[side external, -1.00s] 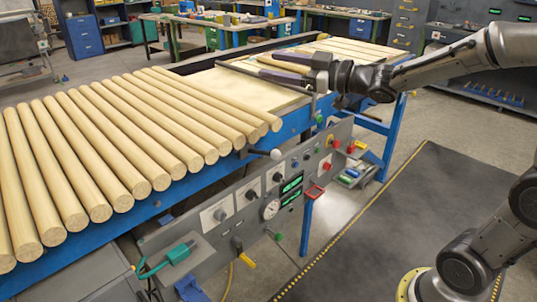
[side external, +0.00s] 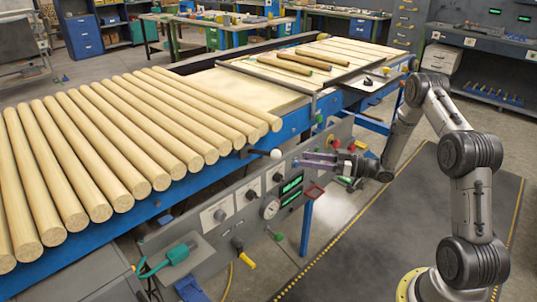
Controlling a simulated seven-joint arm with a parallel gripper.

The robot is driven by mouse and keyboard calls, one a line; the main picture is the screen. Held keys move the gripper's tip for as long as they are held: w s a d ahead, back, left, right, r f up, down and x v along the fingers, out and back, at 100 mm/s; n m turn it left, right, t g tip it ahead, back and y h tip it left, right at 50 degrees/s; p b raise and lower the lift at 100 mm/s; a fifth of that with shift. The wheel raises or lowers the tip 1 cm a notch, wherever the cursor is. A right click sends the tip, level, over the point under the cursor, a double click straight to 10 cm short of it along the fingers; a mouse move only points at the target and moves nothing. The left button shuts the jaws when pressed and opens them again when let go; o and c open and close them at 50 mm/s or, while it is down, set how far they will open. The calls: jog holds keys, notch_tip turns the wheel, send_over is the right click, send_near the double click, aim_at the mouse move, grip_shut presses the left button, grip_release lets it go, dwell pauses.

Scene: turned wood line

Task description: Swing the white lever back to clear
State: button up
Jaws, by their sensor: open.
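The white lever is a thin dark rod with a white ball knob (side external: 276,154), sticking out to the right from below the edge of the blue line frame. My gripper (side external: 304,160) is in front of the control panel, a little to the right of the white knob. Its fingers point left toward the knob and appear apart from it. The gripper is open, with nothing seen between its fingers. Part of the panel behind the gripper is hidden.
The grey control panel (side external: 222,232) holds dials, green displays and a gauge (side external: 270,208). Turned rods (side external: 130,140) lie along the line above. The dark floor mat (side external: 350,260) is clear.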

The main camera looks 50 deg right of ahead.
aim_at(269, 154)
jog(key=x, duration=1.3)
jog(key=shift+c, duration=0.4)
grip_shut()
jog(key=shift+s, duration=0.1)
dwell(0.5)
